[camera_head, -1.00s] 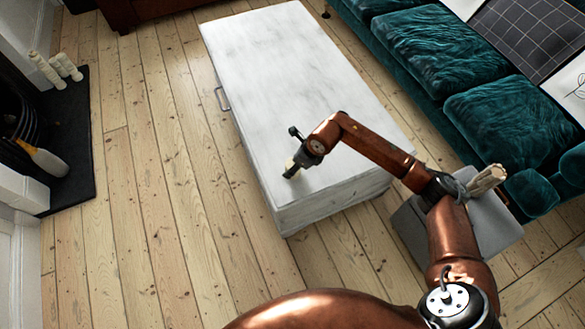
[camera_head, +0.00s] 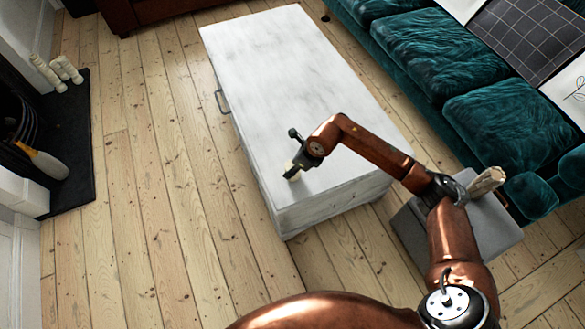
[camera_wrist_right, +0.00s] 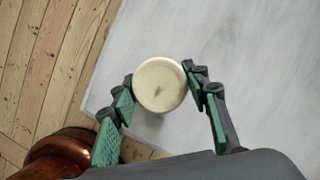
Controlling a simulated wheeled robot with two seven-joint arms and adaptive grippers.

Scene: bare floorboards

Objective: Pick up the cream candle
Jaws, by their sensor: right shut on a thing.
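The cream candle (camera_wrist_right: 160,84) is round and seen from above in the right wrist view, with a small dark wick mark at its centre. It is between the green-padded fingers of my right gripper (camera_wrist_right: 163,92), which is shut on it. In the head view my right gripper (camera_head: 299,167) is low over the near left part of the white table (camera_head: 290,75), and the candle (camera_head: 292,175) shows as a small cream patch, mostly hidden by the gripper. I cannot tell whether the candle touches the tabletop. My left gripper is out of view.
A teal sofa (camera_head: 510,118) runs along the table's right side. A grey block-like piece (camera_head: 490,225) stands at the table's near right. Pale candle-like pieces (camera_head: 62,70) stand on a dark hearth (camera_head: 75,130) at left. The floorboards left of the table are clear.

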